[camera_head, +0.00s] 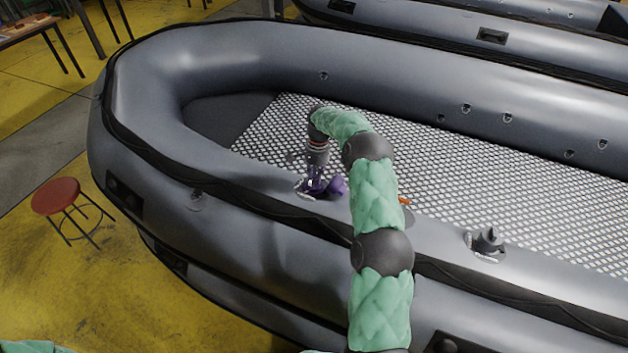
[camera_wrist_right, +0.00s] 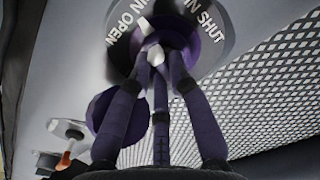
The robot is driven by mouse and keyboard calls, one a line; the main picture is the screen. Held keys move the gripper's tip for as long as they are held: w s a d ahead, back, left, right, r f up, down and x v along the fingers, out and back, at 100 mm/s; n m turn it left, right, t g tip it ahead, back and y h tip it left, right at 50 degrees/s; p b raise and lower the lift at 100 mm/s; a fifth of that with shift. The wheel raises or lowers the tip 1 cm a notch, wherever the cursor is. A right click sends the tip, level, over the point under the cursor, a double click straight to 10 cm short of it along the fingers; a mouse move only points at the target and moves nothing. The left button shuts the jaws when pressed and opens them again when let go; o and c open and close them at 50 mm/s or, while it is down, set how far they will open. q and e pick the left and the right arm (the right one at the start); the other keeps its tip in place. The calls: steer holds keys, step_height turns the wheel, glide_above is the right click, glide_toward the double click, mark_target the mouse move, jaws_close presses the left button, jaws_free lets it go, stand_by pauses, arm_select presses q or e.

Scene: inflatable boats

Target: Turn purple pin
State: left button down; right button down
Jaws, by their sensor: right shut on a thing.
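The boat's purple valve (camera_wrist_right: 205,20) is in the wrist view, in a round grey plate lettered "OPEN" and "SHUT". Its purple pin is mostly hidden behind my fingertips. My right gripper (camera_wrist_right: 156,60) is over the valve centre, its dark fingers closed together there with pale tips. A round purple cap (camera_wrist_right: 103,108) hangs beside the valve, left of the fingers. In the head view my right gripper (camera_head: 314,184) points down at the valve on the near tube, with the purple cap (camera_head: 337,186) just right of it. My left gripper is out of view.
The grey inflatable boat (camera_head: 240,60) fills the middle, with a mesh floor (camera_head: 500,175). Another valve (camera_head: 488,240) stands uncapped-looking on the near tube to the right. A red stool (camera_head: 56,196) stands at left. A second boat (camera_head: 440,30) lies behind.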

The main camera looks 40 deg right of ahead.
steer(key=shift+n, duration=1.2)
steer(key=shift+b, duration=0.3)
steer(key=c, duration=1.1)
jaws_free()
steer(key=shift+c, duration=0.2)
steer(key=v, duration=1.2)
